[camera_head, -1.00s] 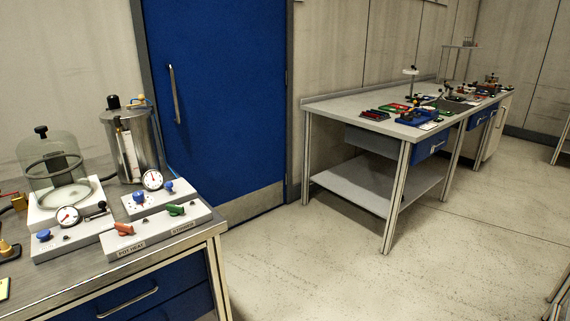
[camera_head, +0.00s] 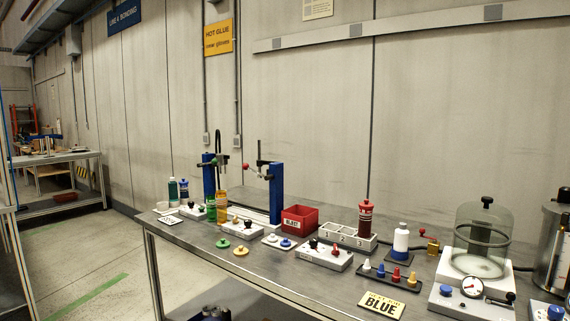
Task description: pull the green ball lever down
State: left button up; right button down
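Two upright blue posts stand on the bench, the left one (camera_head: 209,180) and the right one (camera_head: 276,193). The right post carries a thin lever with a small red ball (camera_head: 244,167) pointing left. The left post has a black bent piece at its top, partly behind bottles. A green knob (camera_head: 222,243) lies low near the bench's front edge. Neither of my grippers is in view.
The grey bench (camera_head: 190,255) also holds bottles, a red bin (camera_head: 299,219), switch boxes, a yellow BLUE sign (camera_head: 382,304) and, at right, a glass bell jar (camera_head: 484,235). Open floor (camera_head: 90,250) lies to the left, with another table (camera_head: 60,160) beyond.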

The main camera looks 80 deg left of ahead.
aim_at(215, 162)
jog(key=u, duration=2.9)
jog(key=i+j+z, duration=0.1)
jog(key=i+j, duration=0.85)
jog(key=i+j+z, duration=0.15)
jog(key=i+j, duration=0.35)
jog(key=i+j+z, duration=0.1)
jog(key=i+j, duration=0.5)
jog(key=i+j+z, duration=0.1)
jog(key=i+j, duration=0.35)
jog(key=j, duration=0.15)
jog(key=i+j, duration=0.45)
jog(key=j, duration=0.15)
jog(key=z, duration=0.05)
